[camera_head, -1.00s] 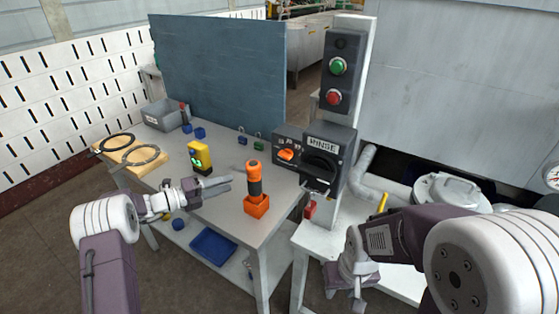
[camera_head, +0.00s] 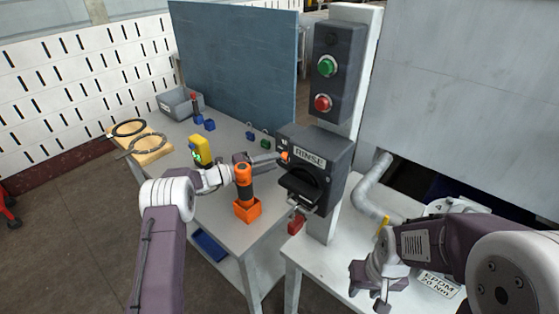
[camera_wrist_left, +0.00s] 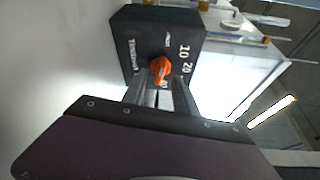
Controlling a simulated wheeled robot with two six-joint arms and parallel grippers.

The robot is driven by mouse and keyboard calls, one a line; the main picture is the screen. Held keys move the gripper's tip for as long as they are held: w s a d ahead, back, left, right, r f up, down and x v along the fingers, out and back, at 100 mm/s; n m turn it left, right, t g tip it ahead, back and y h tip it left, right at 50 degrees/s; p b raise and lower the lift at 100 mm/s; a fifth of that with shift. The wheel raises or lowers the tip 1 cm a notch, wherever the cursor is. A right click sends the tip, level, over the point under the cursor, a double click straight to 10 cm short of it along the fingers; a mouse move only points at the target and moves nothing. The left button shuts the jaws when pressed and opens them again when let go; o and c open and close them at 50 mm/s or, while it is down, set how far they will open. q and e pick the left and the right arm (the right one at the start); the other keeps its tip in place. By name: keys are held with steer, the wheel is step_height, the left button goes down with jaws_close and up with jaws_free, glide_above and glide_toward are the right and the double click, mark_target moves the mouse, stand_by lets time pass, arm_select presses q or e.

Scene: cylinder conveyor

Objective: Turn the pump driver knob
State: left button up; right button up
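The orange knob (camera_head: 285,155) is on the side face of the black RINSE box (camera_head: 338,163). In the left wrist view the knob (camera_wrist_left: 161,70) stands on a black panel (camera_wrist_left: 160,40) with white scale markings. My left gripper (camera_head: 274,158) reaches across the table to that panel. In the left wrist view its two fingers (camera_wrist_left: 160,90) are apart, with the knob in line between their tips. I cannot tell whether they touch it. My right gripper (camera_head: 374,283) hangs low over the white stand, empty; its finger gap is unclear.
An orange-and-black tool (camera_head: 244,182) stands in an orange holder (camera_head: 247,211), close to my left arm. A yellow device (camera_head: 200,150) is behind. A green button (camera_head: 326,66) and red button (camera_head: 323,103) sit above.

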mark_target(283, 158)
arm_select(q)
steer(key=shift+x, duration=0.9)
steer(key=shift+w+d, duration=0.25)
steer(key=shift+d, duration=0.2)
jaws_close()
steer(key=shift+d+r+m+y+p, duration=0.1)
steer(key=shift+r+m+y+p, duration=0.15)
steer(key=shift+m+p, duration=0.3)
steer(key=shift+r+m+y+p, duration=0.1)
steer(key=shift+m+y+p, duration=0.25)
steer(key=shift+m, duration=0.4)
arm_select(e)
steer(key=shift+r, duration=0.95)
arm_select(q)
steer(key=shift+s+m+y, duration=0.1)
steer(key=shift+m+y, duration=0.3)
steer(key=shift+m, duration=0.4)
arm_select(e)
steer(key=shift+r, duration=0.2)
arm_select(q)
steer(key=shift+d+r+m+y, duration=0.15)
steer(key=shift+m+y, duration=0.15)
steer(key=shift+m, duration=0.3)
